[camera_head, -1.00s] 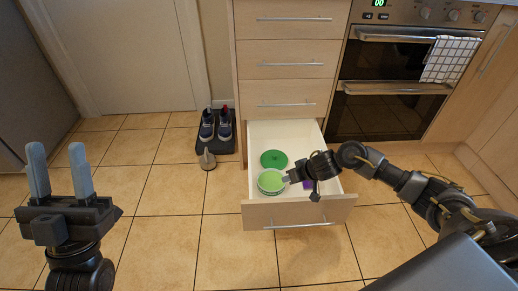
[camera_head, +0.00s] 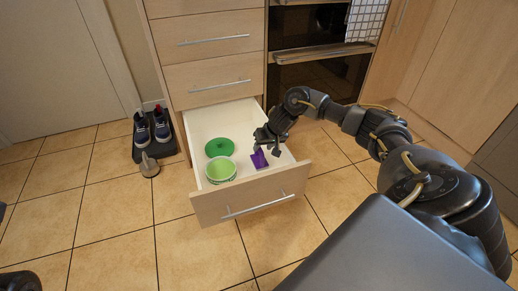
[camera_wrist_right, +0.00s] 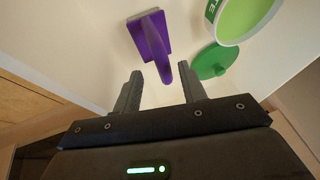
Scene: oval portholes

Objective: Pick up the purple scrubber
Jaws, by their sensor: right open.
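The purple scrubber (camera_head: 259,159) lies in the open drawer (camera_head: 243,198), towards its right side. In the right wrist view the scrubber (camera_wrist_right: 150,36) shows a flat purple plate with a handle that reaches down the picture. My right gripper (camera_head: 268,138) is over the drawer, close to the scrubber, and partly covers it in the head view. In the wrist view its two fingers (camera_wrist_right: 161,92) are apart, with the handle's end showing between them; whether they touch it I cannot tell. My left gripper's fingers are out of view.
A light green bowl (camera_head: 221,170) and a green round lid (camera_head: 219,147) share the drawer, left of the scrubber. The drawer walls surround the gripper's space. Shoes on a dark mat (camera_head: 153,134) and a grey doorstop-like object (camera_head: 149,166) are on the floor.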

